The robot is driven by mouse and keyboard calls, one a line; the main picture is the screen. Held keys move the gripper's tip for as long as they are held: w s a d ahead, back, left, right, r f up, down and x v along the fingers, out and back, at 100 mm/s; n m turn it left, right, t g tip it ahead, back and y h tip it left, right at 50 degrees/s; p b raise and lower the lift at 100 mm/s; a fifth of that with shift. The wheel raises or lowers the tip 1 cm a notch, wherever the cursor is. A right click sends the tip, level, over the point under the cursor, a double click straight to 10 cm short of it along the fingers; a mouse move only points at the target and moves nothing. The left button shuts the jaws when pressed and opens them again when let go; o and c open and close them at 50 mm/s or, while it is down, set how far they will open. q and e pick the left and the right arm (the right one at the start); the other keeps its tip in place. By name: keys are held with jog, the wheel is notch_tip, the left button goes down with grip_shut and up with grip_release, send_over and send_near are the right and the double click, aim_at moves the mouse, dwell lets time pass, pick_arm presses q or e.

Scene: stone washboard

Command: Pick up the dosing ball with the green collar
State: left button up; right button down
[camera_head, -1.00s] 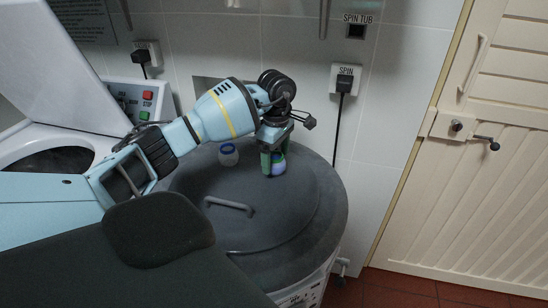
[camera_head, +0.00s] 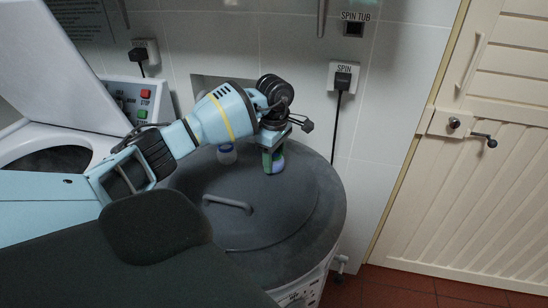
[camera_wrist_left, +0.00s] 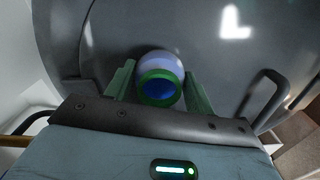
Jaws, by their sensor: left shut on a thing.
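The dosing ball with the green collar (camera_wrist_left: 161,66) is pale and rounded, with a blue opening inside the green ring. It sits between the two green fingers of my left gripper (camera_wrist_left: 160,88), which is shut on it. In the head view the ball (camera_head: 278,164) shows beside the fingers of my left gripper (camera_head: 272,160), over the dark grey lid (camera_head: 290,210). The fingers hide part of it there. I cannot tell whether it still touches the lid. My right gripper is not in view.
Another dosing ball with a blue collar (camera_head: 227,155) stands on the lid to the left, partly covered by my left arm. The lid has a raised grey handle (camera_head: 228,203). A tiled wall with a plug (camera_head: 342,82) stands close behind. The lid's right side is clear.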

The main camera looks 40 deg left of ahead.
aim_at(275, 154)
pick_arm(q)
notch_tip(275, 154, up, 9)
jog(key=shift+f, duration=0.15)
jog(key=shift+r, duration=0.65)
